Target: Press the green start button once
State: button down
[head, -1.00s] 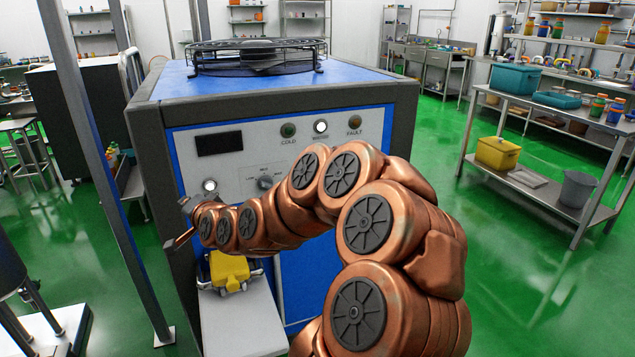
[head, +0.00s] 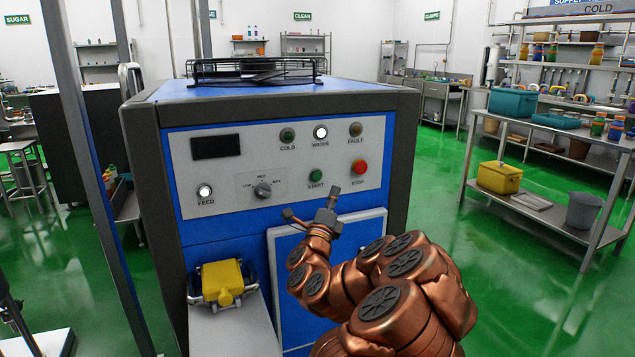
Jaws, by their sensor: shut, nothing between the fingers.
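The green start button (head: 316,174) is on the white control panel (head: 235,172) of the blue and grey machine, above the label START. My gripper (head: 333,192) is shut and empty. It is in front of the machine, just below and right of the start button in the picture, with its tip pointing up. The button is fully visible, and a gap shows between it and the gripper in the picture. How far the gripper is from the panel in depth is hard to tell.
The red stop button (head: 360,167) is right of start. A selector knob (head: 263,189) and lit feed lamp (head: 204,190) are left. Cold (head: 288,135), lit middle (head: 320,132) and fault (head: 355,129) lamps are above. A yellow part (head: 223,281) is below left.

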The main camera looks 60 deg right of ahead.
aim_at(317, 176)
jog(key=shift+w, duration=0.1)
jog(key=shift+w+d+p, duration=0.55)
jog(key=shift+w+d, duration=0.25)
jog(key=shift+w, duration=0.4)
jog(key=shift+w+d+p, duration=0.6)
jog(key=shift+w+d, duration=0.2)
jog(key=shift+w, duration=0.4)
jog(key=shift+w+d+p, duration=0.55)
jog(key=shift+w+d, duration=0.25)
jog(key=shift+w, duration=0.4)
jog(key=shift+w+d+b, duration=0.15)
jog(key=shift+w+b, duration=0.15)
jog(key=shift+b, duration=0.2)
